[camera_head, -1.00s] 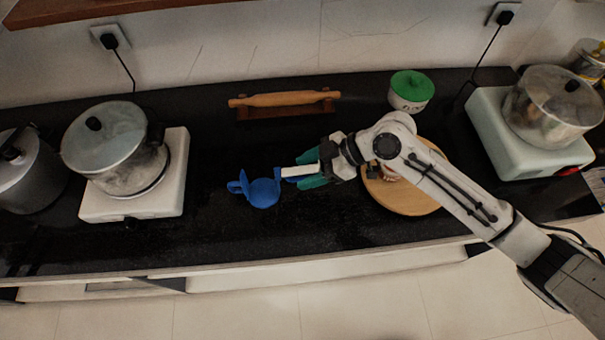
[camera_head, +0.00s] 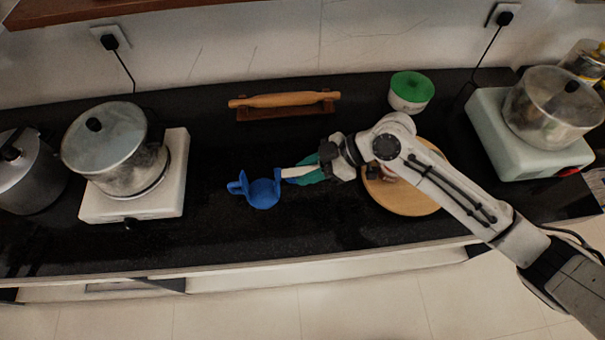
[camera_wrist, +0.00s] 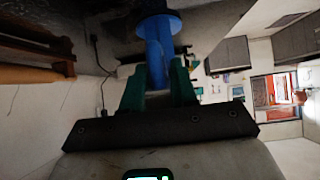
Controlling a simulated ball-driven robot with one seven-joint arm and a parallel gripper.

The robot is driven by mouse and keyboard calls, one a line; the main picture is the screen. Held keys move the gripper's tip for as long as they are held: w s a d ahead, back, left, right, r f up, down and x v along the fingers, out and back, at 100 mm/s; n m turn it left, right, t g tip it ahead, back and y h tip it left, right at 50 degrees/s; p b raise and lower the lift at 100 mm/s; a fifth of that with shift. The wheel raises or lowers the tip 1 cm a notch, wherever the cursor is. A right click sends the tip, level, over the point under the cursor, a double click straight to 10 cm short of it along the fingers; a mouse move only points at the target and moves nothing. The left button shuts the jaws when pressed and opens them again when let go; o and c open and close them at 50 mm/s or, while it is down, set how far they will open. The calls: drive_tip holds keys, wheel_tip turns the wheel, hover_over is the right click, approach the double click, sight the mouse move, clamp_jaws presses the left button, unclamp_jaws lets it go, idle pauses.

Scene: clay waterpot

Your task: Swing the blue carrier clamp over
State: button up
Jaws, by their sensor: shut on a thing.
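The blue carrier clamp (camera_head: 263,194) is over the middle of the dark counter in the head view. It has a round flat part, an upright piece at its left and a handle toward my gripper. My gripper (camera_head: 301,172) comes from the right, its teal fingers shut on this handle. In the wrist view the clamp's blue bar (camera_wrist: 158,50) runs between the two fingers (camera_wrist: 158,85), with a round blue part beyond it. I cannot tell whether the clamp touches the counter.
A steel pot (camera_head: 118,150) on a white stove (camera_head: 178,185) stands left, another pot (camera_head: 553,108) on a stove right. My arm passes over a round wooden board (camera_head: 405,202). The counter's front middle is clear.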

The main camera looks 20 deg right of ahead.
drive_tip(key=shift+r+p, duration=0.3)
drive_tip(key=shift+p, duration=0.3)
drive_tip(key=shift+r+h+p, duration=0.1)
drive_tip(key=shift+h+p, duration=0.3)
drive_tip(key=shift+p, duration=0.15)
drive_tip(key=shift+a+r+g+h+p, duration=0.1)
drive_tip(key=shift+r+g+h+p, duration=0.15)
drive_tip(key=shift+p, duration=0.55)
drive_tip(key=shift+f, duration=0.1)
drive_tip(key=shift+p, duration=0.45)
drive_tip(key=shift+a+r+h+p, duration=0.1)
drive_tip(key=shift+r+h+p, duration=0.35)
drive_tip(key=shift+p, duration=0.35)
drive_tip(key=shift+w+g+h, duration=0.1)
drive_tip(key=shift+g+h, duration=0.2)
drive_tip(key=shift+g, duration=0.05)
drive_tip(key=shift+a+r, duration=0.1)
